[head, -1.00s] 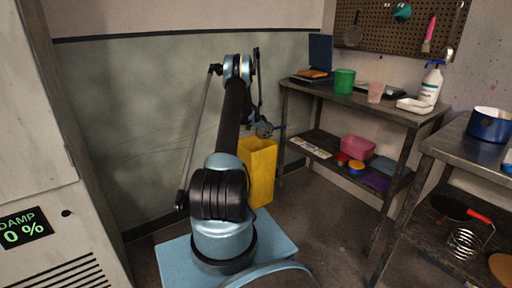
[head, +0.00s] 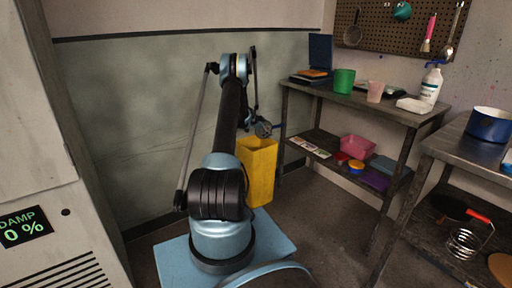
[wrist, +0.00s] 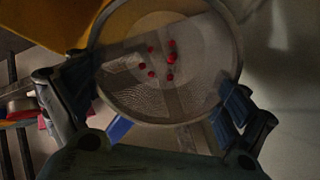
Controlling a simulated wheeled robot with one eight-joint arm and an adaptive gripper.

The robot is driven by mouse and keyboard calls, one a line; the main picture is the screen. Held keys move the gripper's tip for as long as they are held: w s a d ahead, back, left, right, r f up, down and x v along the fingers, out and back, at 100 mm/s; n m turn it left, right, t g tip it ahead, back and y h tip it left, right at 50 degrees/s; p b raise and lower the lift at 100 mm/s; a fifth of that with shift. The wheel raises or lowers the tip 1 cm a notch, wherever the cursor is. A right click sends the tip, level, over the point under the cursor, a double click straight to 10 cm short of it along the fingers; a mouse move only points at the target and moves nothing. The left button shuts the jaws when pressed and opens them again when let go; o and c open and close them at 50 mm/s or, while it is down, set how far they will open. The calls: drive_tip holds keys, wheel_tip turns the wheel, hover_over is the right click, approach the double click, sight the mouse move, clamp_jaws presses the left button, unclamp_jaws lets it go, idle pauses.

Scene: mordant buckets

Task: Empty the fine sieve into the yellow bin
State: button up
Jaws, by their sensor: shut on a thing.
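The fine sieve (wrist: 205,75) fills the middle of the wrist view, a round wire mesh with a pale rim. Several small red pieces (wrist: 170,58) lie in it. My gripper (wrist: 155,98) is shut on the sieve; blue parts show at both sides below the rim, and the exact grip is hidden. In the head view my gripper (head: 262,128) is above the back right of the yellow bin (head: 258,170), which stands on the floor. The bin also shows at the top left of the wrist view (wrist: 30,18).
A shelf table (head: 330,99) right of the bin holds a green cup (head: 344,80), a pink cup (head: 375,91) and a spray bottle (head: 431,83). A pegboard (head: 420,25) with utensils hangs above. A metal table (head: 462,149) with a blue pot (head: 489,124) is at right.

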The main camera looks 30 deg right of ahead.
drive_tip(key=shift+s+a+r+t+h+p, duration=0.25)
drive_tip(key=shift+a+r+h, duration=0.2)
drive_tip(key=shift+h, duration=0.5)
drive_tip(key=shift+s+a+r+t+h+p, duration=0.15)
drive_tip(key=shift+a+r+t+h, duration=0.3)
drive_tip(key=shift+h, duration=0.5)
idle(0.7)
